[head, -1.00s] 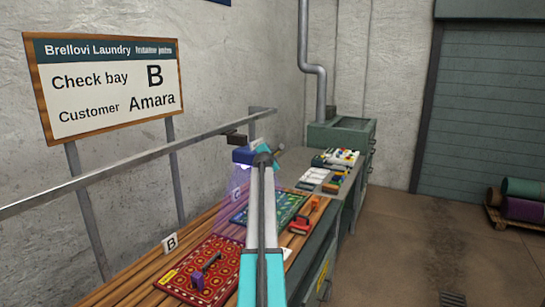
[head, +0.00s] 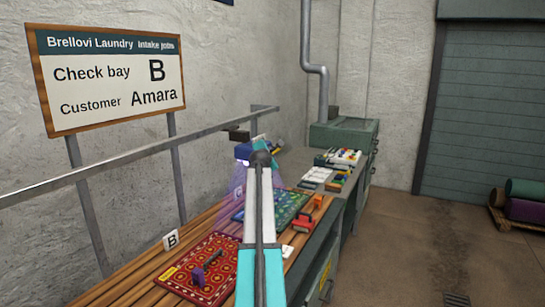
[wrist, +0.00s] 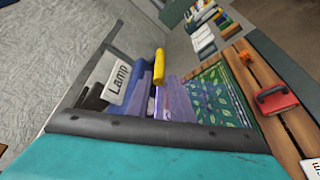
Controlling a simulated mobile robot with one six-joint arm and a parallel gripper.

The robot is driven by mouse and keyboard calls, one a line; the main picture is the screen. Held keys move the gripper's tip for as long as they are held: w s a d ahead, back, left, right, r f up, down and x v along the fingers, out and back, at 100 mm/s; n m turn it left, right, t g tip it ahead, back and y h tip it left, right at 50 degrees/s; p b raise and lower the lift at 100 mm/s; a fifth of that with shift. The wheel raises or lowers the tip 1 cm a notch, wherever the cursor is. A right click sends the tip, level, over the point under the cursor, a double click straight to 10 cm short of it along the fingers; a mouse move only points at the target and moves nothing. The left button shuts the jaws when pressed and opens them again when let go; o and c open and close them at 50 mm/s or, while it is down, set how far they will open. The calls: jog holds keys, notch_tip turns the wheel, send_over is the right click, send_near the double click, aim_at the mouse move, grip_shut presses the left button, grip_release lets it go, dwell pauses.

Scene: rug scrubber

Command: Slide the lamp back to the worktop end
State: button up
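The lamp (head: 243,152) is a blue housing on the grey rail, casting a purple glow on the worktop (head: 118,284). In the wrist view the lamp housing (wrist: 141,106) carries a white "Lamp" label (wrist: 120,80) and a yellow bar-like handle (wrist: 159,67). My arm reaches forward over the worktop. Its end, my gripper (head: 261,143), is close to the right of the lamp. The arm hides part of the lamp there. The fingers cannot be made out in either view, nor whether they touch the handle.
The rail (head: 100,173) runs along the wall. A red rug (head: 222,262) with a purple-handled tool (head: 198,276) lies nearer; a green leaf-patterned rug (head: 292,206) lies beyond. Open floor (head: 400,240) lies right.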

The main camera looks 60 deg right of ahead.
jog(key=shift+b+v, duration=0.55)
jog(key=shift+v, duration=1.65)
jog(key=shift+f, duration=0.1)
jog(key=shift+s, duration=0.15)
